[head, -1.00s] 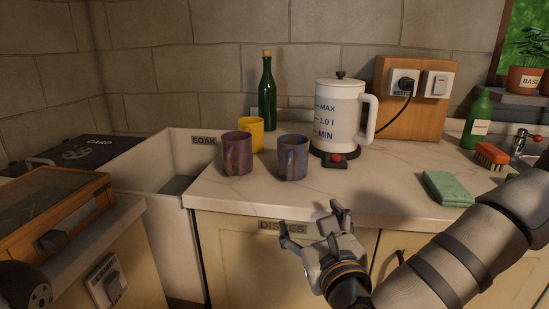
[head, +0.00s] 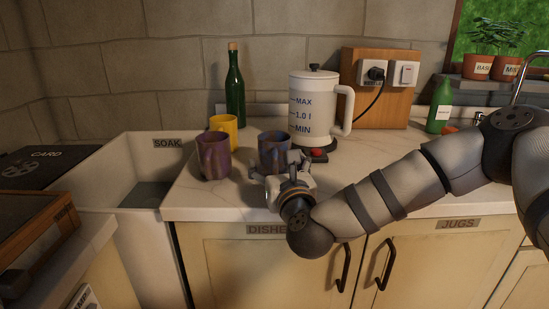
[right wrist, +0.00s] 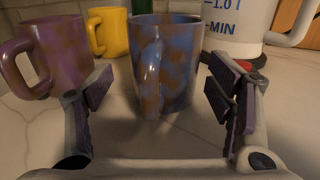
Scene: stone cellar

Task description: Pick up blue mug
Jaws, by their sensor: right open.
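The blue mug (head: 274,149), mottled with brown, stands upright on the pale counter. In the right wrist view the blue mug (right wrist: 166,65) stands upright just ahead, its handle toward me. My right gripper (head: 276,170) is at the near side of the mug in the head view and hides its lower part. In the right wrist view the open fingers of my right gripper (right wrist: 160,100) lie to the left and right of the mug, with gaps on both sides. My left gripper is not in view.
A purple mug (head: 213,156) stands close on the left, with a yellow mug (head: 224,131) behind it. A white kettle (head: 314,105) stands behind right on its base. A green bottle (head: 235,88) is at the back. The sink (head: 120,172) lies left.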

